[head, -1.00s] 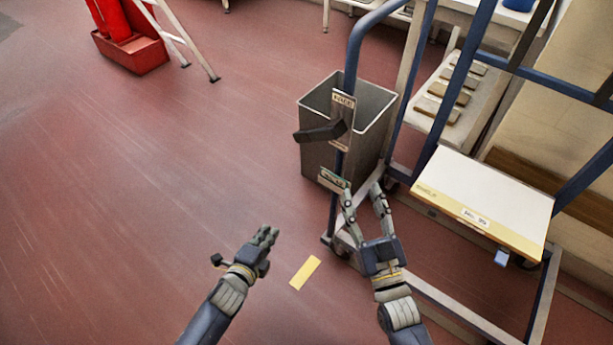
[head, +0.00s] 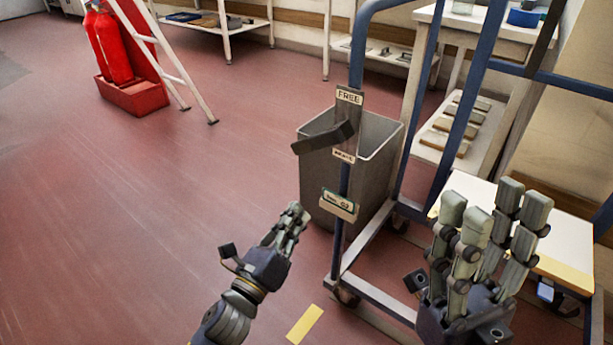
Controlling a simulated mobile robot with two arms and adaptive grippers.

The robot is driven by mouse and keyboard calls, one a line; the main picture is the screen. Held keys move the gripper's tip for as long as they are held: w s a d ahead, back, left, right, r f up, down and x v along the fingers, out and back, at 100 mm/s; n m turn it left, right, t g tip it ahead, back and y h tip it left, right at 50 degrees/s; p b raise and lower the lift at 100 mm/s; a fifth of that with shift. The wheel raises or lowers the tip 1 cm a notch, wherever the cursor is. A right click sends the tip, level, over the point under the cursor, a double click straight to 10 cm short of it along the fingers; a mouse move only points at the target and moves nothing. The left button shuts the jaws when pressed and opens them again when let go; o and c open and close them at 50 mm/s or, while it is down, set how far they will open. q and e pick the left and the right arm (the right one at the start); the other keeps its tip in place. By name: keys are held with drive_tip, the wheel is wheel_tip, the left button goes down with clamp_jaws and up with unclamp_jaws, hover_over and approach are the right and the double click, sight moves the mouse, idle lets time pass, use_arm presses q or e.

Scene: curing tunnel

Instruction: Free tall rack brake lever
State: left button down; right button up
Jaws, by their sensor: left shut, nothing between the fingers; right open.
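The tall rack (head: 371,53) is a blue tube frame on castors at the right. Its brake lever (head: 323,138) is a dark handle on a plate on the rack's near left post. It points left and slightly down. A "FREE" label (head: 349,96) is above it and a second label, probably "BRAKE" (head: 343,156), is below. My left gripper (head: 297,215) is shut and empty, below and left of the lever, apart from it. My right gripper (head: 495,215) is open and empty, right of the post, in front of the pale panel on the rack.
A grey bin (head: 379,135) stands right behind the lever. A numbered tag (head: 339,203) hangs lower on the post. Red extinguishers (head: 109,45) and a white ladder (head: 184,62) stand far left. A yellow floor strip (head: 304,325) lies in front. The floor at left is clear.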

use_arm(q)
drive_tip(key=w+d+r+b, duration=0.2)
drive_tip(key=w+r, duration=0.3)
drive_tip(key=w, duration=0.4)
drive_tip(key=shift+w, duration=0.1)
idle(0.4)
drive_tip(key=shift+w+a+r+m, duration=0.15)
drive_tip(key=shift+a+r+m, duration=0.05)
drive_tip(key=shift+m, duration=0.2)
